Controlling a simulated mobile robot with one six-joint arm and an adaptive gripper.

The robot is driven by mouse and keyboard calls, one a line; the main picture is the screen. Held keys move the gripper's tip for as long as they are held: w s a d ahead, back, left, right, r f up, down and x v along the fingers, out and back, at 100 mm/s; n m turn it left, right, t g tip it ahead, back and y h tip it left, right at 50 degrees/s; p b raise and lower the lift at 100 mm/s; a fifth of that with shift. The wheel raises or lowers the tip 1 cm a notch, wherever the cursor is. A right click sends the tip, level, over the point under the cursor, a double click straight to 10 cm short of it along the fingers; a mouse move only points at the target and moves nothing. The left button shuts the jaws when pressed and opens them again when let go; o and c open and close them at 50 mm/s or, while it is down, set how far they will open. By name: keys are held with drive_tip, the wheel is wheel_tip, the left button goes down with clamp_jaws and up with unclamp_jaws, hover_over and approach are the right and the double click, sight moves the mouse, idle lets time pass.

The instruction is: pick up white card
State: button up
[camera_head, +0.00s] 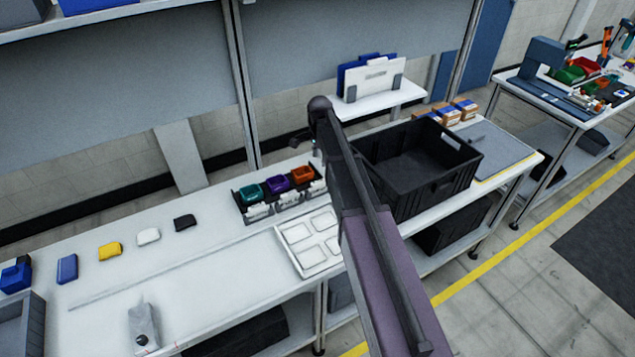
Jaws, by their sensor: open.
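A small white card-like piece (148,236) lies flat on the white workbench (200,285), left of centre. It sits in a loose row between a yellow piece (109,251) and a black piece (185,222). A blue piece (67,268) lies at the row's left end. My arm rises from the bottom right to a dark joint above the bench, well to the right of the white piece. My gripper's fingers cannot be made out; they seem hidden behind the arm.
A dark holder with teal, purple and orange bins (277,183) stands right of the row. A white tray with compartments (310,243) lies in front of it. A large black crate (415,165) is beyond my arm.

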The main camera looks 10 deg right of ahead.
sight(319, 182)
drive_tip(key=shift+w+r+m, duration=0.2)
drive_tip(key=shift+w+m, duration=0.1)
drive_tip(key=shift+w, duration=0.15)
drive_tip(key=shift+f, duration=0.15)
wheel_tip(319, 182, down, 8)
drive_tip(key=b, duration=0.8)
drive_tip(key=shift+f+b, duration=0.2)
drive_tip(key=shift+b, duration=0.1)
drive_tip(key=shift+f, duration=0.1)
drive_tip(key=shift+f+b, duration=2.5)
drive_tip(key=shift+b, duration=0.1)
clamp_jaws()
